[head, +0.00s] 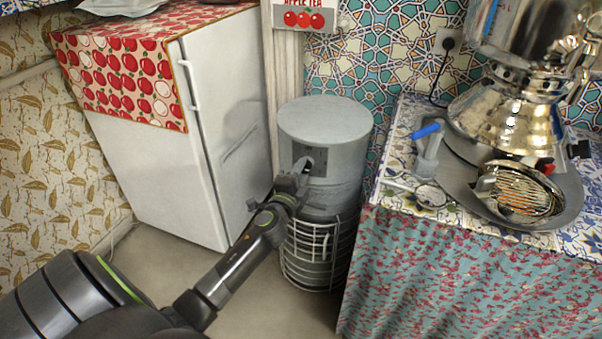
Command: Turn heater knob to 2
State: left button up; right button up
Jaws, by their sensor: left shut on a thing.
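The heater (326,120) is a grey cylinder with a flat round top, standing on the floor between the fridge and the counter. A dark control panel (319,156) is set in its front. My left gripper (303,169) reaches up to this panel and is shut on the heater knob. The fingers cover the knob, so its pointer and number marks cannot be read. My right gripper is out of the picture.
A white fridge (222,130) with an apple-print cloth (120,77) stands to the left. A wire guard (317,255) surrounds the heater's lower part. To the right, a tiled counter (390,160) holds a samovar (507,117) on a metal tray (568,190). The floor in front is open.

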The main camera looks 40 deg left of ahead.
pick_arm(q)
jog(key=o, duration=0.9)
jog(key=shift+f, duration=0.1)
jog(key=shift+c, duration=0.2)
jog(key=shift+o, duration=0.5)
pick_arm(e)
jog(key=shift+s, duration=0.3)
pick_arm(q)
jog(key=shift+s, duration=0.1)
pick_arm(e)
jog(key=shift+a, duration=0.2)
pick_arm(q)
jog(key=b+v, duration=0.1)
jog(key=v, duration=1.6)
jog(key=shift+s, duration=0.2)
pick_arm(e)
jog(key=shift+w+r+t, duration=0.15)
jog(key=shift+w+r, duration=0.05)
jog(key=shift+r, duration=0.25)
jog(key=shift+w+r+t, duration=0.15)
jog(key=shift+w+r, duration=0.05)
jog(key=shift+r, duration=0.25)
